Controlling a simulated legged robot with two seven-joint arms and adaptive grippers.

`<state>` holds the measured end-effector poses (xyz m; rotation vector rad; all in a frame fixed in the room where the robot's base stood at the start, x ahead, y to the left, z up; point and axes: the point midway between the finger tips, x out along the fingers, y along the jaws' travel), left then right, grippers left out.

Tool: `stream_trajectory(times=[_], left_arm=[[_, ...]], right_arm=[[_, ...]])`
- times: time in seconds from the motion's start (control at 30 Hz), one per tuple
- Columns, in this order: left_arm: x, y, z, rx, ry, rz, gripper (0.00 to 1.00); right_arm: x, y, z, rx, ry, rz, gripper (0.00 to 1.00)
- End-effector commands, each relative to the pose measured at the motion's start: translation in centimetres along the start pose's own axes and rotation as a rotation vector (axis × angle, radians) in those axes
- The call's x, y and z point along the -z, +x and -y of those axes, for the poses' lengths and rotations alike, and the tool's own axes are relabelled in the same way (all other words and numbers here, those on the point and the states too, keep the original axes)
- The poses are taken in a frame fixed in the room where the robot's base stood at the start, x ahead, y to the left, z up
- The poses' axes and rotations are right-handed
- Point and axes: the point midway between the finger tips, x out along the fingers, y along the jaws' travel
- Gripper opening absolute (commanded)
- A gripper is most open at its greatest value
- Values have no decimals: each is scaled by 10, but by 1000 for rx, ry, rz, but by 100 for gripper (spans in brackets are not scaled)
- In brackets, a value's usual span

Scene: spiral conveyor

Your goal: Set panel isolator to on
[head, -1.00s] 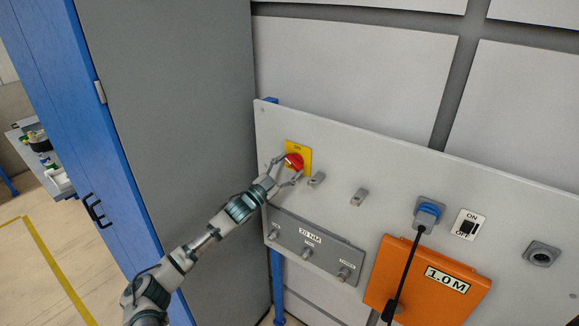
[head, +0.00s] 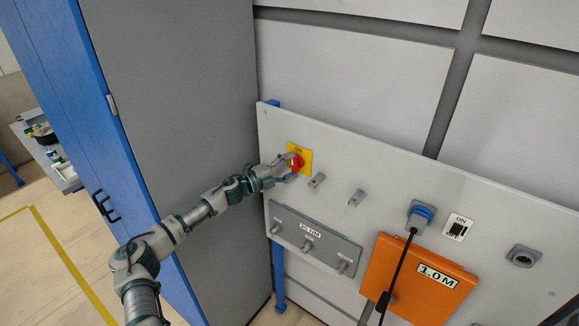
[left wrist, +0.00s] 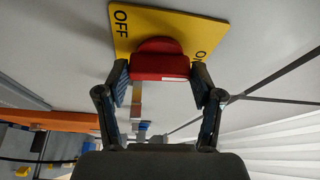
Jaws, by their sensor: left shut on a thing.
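The panel isolator is a red rotary knob (head: 298,163) on a yellow plate (head: 306,155) at the upper left of the grey panel (head: 400,165). In the left wrist view the red knob (left wrist: 160,66) sits on the yellow plate (left wrist: 180,25), which carries the words OFF and, partly hidden, ON. My left gripper (head: 292,169) has its fingers on both sides of the knob; the left wrist view shows the fingertips (left wrist: 159,80) closed against its sides. In the head view ON is at the plate's top. My right gripper is not in view.
Two small grey fittings (head: 317,182) (head: 356,198) stick out right of the isolator. Below are a grey box (head: 315,240) labelled 20 NM and an orange box (head: 418,280) labelled 1.0 M. A blue plug (head: 421,213) has a black cable. A rocker switch (head: 457,228) is further right.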

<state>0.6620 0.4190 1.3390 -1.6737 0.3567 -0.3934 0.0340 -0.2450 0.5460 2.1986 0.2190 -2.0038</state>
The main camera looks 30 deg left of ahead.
Motion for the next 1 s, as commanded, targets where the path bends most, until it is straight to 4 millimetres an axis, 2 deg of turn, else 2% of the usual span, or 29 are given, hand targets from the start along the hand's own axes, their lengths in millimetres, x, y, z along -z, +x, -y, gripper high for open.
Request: stream_trajectory(times=[0.33,0.87,0.9,0.97,1.0], left_arm=[[-1,0,-4,-58,120,2,32],[0,0,-6,-69,140,-1,32],[0,0,-6,-69,140,-2,74],[0,0,-6,-69,139,-2,89],[0,0,-6,-68,139,-2,92]], right_arm=[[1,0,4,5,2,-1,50],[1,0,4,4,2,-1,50],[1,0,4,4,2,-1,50],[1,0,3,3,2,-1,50],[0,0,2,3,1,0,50]])
